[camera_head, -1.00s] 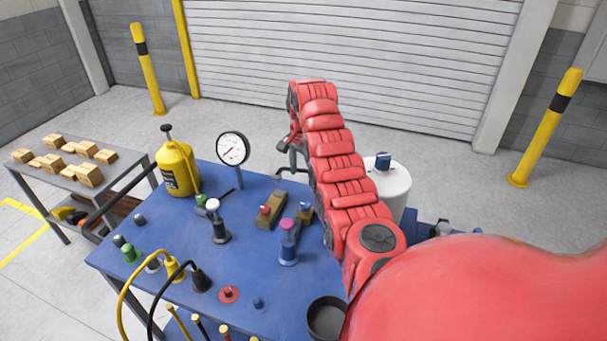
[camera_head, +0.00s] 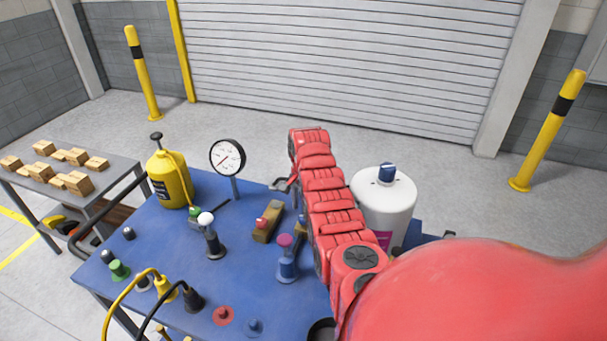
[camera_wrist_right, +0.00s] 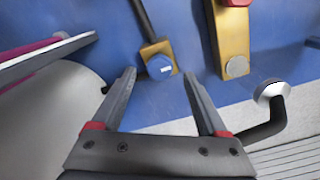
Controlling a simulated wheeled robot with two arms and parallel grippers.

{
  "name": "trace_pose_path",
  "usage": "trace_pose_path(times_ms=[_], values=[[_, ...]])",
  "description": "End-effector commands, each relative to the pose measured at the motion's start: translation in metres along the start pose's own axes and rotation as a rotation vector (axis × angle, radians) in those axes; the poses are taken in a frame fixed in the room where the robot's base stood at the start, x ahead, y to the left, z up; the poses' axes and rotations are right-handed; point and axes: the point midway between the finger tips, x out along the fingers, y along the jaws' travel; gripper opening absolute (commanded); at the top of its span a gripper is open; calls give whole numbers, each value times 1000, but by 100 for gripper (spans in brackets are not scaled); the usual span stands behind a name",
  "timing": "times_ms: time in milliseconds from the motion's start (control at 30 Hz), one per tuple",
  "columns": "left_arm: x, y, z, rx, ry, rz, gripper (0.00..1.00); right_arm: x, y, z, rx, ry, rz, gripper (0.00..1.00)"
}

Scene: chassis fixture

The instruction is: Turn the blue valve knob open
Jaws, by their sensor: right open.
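A blue round knob (camera_wrist_right: 160,66) on a small brass block lies straight ahead in the right wrist view. A brass valve body (camera_head: 301,222) shows beside my red arm in the head view, partly hidden. My right gripper (camera_wrist_right: 159,75) is open and empty, its fingertips on either side of the knob in the picture; I cannot tell whether they touch it. In the head view the gripper is mostly hidden behind my arm. My left gripper is not in view.
A brass block with a red knob (camera_head: 264,222) stands beside it on the blue table (camera_head: 180,240). A white tank with a blue cap (camera_head: 387,172) is right of my arm. A gauge (camera_head: 227,157), yellow canister (camera_head: 169,178) and several plugs occupy the table's left.

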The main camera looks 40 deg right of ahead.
Motion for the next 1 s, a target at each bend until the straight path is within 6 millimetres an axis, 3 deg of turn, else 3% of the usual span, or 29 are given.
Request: trace_pose_path(times_ms=[300, 733, 1000], values=[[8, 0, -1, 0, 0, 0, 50, 25, -1, 0, -1, 0, 0, 76], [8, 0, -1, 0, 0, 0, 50, 32, 0, 0, 0, 1, -1, 76], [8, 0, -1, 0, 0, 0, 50, 31, 0, 0, 0, 1, -1, 28]])
